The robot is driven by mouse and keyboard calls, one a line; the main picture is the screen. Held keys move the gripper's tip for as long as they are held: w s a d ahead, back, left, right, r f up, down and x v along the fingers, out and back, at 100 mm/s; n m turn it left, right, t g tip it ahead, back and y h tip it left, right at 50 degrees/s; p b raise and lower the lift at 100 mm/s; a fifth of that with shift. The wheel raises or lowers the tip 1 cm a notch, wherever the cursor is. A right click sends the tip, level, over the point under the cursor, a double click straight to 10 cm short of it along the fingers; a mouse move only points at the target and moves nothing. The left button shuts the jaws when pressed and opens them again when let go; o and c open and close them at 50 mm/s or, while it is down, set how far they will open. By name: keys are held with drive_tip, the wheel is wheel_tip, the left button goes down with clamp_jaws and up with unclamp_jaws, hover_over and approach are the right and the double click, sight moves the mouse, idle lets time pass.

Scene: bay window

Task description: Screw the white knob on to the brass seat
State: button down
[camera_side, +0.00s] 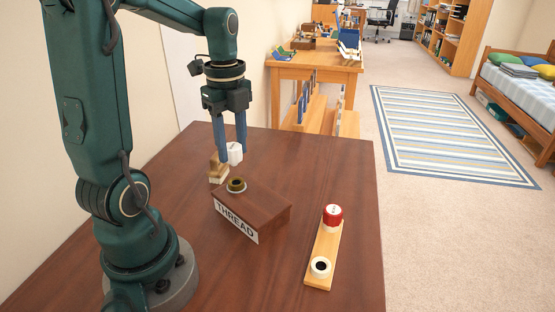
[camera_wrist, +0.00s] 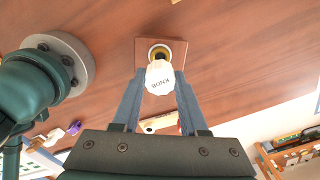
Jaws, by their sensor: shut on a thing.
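The white knob (camera_side: 235,154) is held between the blue fingers of my gripper (camera_side: 231,148), above the table and behind the wooden block in the side view. In the wrist view the knob (camera_wrist: 160,80), marked KNOB, sits between the fingertips of my gripper (camera_wrist: 160,88). The brass seat (camera_side: 236,184) is a dark-centred ring on top of the wooden block labelled THREAD (camera_side: 262,207). In the wrist view the seat (camera_wrist: 158,50) shows just beyond the knob, which hides part of it. The knob is apart from the seat in the side view.
A narrow wooden board (camera_side: 325,255) to the right carries a red-topped piece (camera_side: 332,215) and a white ring (camera_side: 320,266). A small wooden piece (camera_side: 217,170) stands behind the block, close to my fingers. The table (camera_side: 345,160) is clear at the back right.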

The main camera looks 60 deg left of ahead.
sight(234, 165)
drive_tip(key=shift+f, duration=1.5)
drive_tip(key=shift+f, duration=1.2)
drive_tip(key=shift+c, duration=1.8)
unclamp_jaws()
drive_tip(key=shift+r, duration=2.55)
drive_tip(key=shift+d, duration=0.1)
